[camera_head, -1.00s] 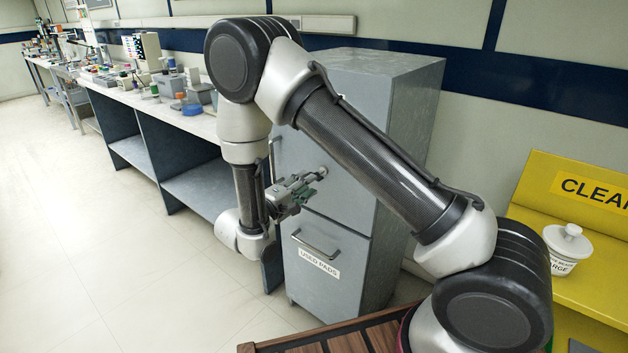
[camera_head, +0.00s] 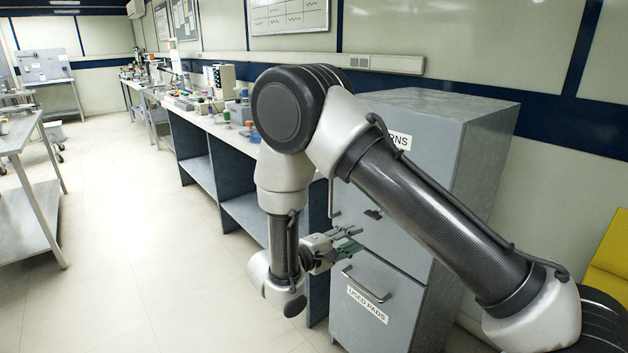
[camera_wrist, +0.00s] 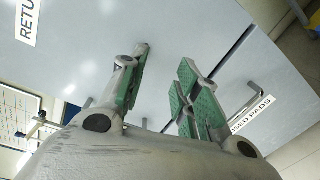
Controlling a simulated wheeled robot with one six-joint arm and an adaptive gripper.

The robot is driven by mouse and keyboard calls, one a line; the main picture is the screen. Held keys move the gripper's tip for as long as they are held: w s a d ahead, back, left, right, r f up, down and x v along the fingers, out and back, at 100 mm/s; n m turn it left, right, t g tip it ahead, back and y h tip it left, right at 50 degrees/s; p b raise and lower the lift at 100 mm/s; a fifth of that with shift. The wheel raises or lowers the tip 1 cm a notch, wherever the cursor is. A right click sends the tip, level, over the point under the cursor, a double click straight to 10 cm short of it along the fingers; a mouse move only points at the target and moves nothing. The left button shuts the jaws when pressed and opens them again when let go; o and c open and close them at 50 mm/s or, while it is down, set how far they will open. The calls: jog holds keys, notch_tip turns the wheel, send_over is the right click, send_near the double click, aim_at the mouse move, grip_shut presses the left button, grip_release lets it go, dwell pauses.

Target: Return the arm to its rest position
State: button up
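My arm is bent in the head view, with its elbow high and the forearm hanging down in front of the grey cabinet (camera_head: 395,290). My gripper (camera_head: 358,238) points to the right, toward the cabinet front, near the line between its two drawers. The wrist view also shows my gripper (camera_wrist: 164,62), its green-padded fingers spread apart with nothing between them. I cannot tell how close the fingertips are to the cabinet face. The lower drawer bears a "USED PADS" label (camera_head: 367,305) and a handle (camera_head: 366,285).
A long bench (camera_head: 212,130) with several small items runs along the wall to the left of the cabinet. A metal table (camera_head: 35,215) stands at far left. The pale floor (camera_head: 150,260) between them is clear. A yellow surface (camera_head: 610,250) shows at the right edge.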

jog(key=s+d+r+g+y, duration=0.2)
jog(key=s+d+r+g, duration=0.1)
jog(key=s+d+g, duration=0.35)
jog(key=s+d+r+g+y, duration=0.3)
jog(key=s+d+g, duration=0.2)
jog(key=s, duration=0.2)
jog(key=s+d+r+m+t+y, duration=0.3)
jog(key=s+d+r+m+y, duration=0.1)
jog(key=r, duration=0.5)
jog(key=s+d+r+m+t+y, duration=0.3)
jog(key=s+d+r+m+y, duration=0.2)
jog(key=s+d+r, duration=0.2)
jog(key=shift+v, duration=0.95)
jog(key=shift+s+d+t, duration=0.15)
jog(key=shift+d+t, duration=0.05)
jog(key=shift+t, duration=0.05)
